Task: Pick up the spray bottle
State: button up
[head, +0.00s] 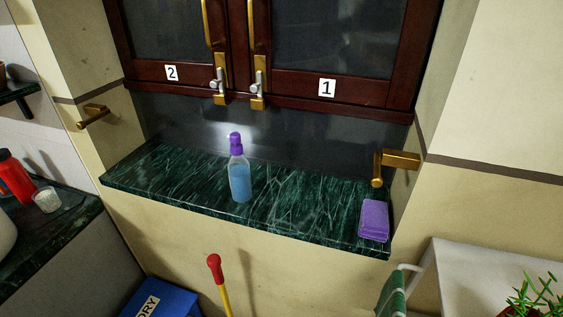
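The spray bottle (240,178) stands upright on a green marble shelf (300,213), a little left of its middle. It has a purple spray head and a clear body with blue liquid. Nothing touches it except the shelf. My gripper is not in view.
A purple sponge-like block (374,220) lies at the shelf's right end. A dark wooden cabinet (326,108) hangs above the shelf. Gold bars (396,162) jut from the side walls. A red-topped yellow handle (214,263) rises below the shelf. The shelf around the bottle is clear.

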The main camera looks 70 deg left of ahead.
aim_at(238, 167)
jog(key=u, duration=1.8)
